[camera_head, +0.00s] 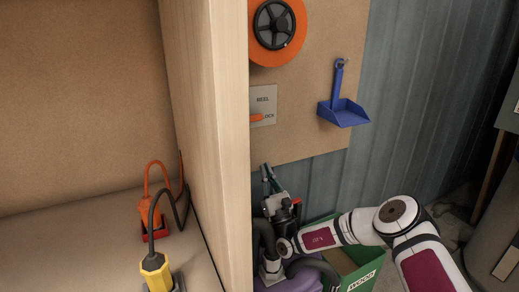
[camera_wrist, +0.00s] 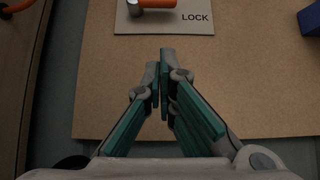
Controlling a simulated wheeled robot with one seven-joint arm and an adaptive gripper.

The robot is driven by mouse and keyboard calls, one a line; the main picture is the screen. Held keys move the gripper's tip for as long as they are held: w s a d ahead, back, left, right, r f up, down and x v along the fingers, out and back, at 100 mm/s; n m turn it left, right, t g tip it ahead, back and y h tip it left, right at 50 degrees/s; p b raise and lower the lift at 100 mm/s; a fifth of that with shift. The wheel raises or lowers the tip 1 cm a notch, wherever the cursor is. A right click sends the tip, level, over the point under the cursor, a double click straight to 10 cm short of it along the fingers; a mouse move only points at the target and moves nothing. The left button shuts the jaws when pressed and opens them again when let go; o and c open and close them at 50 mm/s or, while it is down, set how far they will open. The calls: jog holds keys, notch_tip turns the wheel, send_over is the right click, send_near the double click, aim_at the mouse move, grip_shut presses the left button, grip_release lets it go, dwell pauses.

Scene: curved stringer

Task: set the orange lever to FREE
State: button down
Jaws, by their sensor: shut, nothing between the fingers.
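The orange lever (camera_head: 257,118) sits on a pale plate (camera_head: 264,97) marked REEL, with LOCK partly readable at its right. The wooden panel edge hides the plate's left part in the head view. In the wrist view the lever (camera_wrist: 157,3) runs right from a grey pivot, towards the LOCK word on the plate (camera_wrist: 170,23); the plate's upper part is cut off. No FREE label shows. My gripper (camera_wrist: 160,60) is shut and empty, its green-padded fingers below the plate and apart from the lever. In the head view my gripper (camera_head: 266,170) is low beside the panel edge.
An orange reel (camera_head: 262,48) hangs above the plate. A blue dustpan (camera_head: 343,108) hangs to its right. A tall wooden panel (camera_head: 215,130) stands close left of my gripper. A green WOOD bin (camera_head: 361,272) is below. The board between plate and dustpan is clear.

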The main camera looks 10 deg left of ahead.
jog(key=b+x, duration=0.1)
jog(key=x, duration=0.8)
jog(key=shift+r+b, duration=0.15)
jog(key=shift+b, duration=0.15)
notch_tip(320, 180, up, 3)
jog(key=shift+w+r, duration=0.1)
jog(key=shift+r, duration=0.5)
jog(key=shift+r+n+g+y+p, duration=0.1)
jog(key=shift+n+g+y+p, duration=0.2)
jog(key=shift+n+y, duration=0.15)
